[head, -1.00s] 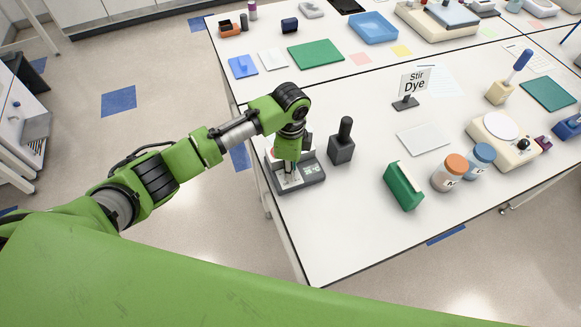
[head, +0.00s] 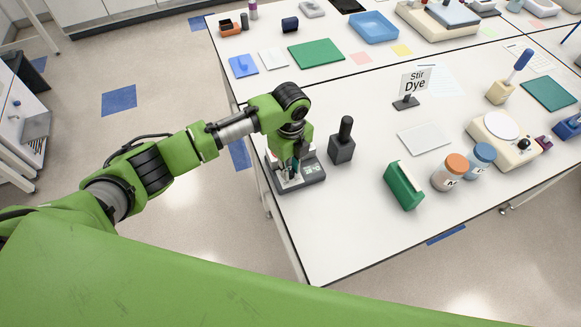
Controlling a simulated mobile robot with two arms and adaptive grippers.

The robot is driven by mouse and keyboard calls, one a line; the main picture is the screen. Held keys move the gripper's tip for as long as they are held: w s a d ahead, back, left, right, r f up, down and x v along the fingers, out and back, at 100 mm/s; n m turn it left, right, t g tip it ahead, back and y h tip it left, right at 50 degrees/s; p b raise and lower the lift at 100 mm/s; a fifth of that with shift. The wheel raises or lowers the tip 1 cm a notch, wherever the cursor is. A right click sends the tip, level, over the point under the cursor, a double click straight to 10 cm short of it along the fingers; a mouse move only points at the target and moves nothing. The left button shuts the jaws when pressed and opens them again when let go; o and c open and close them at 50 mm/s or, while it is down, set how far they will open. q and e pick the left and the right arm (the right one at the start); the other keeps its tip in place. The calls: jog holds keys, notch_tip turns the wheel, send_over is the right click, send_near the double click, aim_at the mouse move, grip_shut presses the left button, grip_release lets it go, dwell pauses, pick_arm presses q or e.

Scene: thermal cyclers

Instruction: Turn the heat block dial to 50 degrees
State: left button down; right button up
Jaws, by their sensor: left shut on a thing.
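The heat block (head: 314,172) is a dark grey, low box near the left edge of the white table, with a small lit display on its right front part. My left gripper (head: 291,177) points down over its left front part, touching down there. It is shut on the heat block dial, which the fingers and wrist hide. The dial's setting and the display's figures are too small or covered to read. My right gripper is not in view.
A black upright-handled object (head: 342,146) stands close to the right of the heat block. A green rack (head: 404,186), two lidded jars and a "Stir Dye" sign (head: 414,83) stand farther right. The table in front is clear.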

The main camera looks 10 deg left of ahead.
pick_arm(q)
jog(key=shift+w+r, duration=0.1)
dwell(0.4)
jog(key=c, duration=1.9)
grip_release()
notch_tip(320, 180, up, 12)
jog(key=shift+f, duration=0.1)
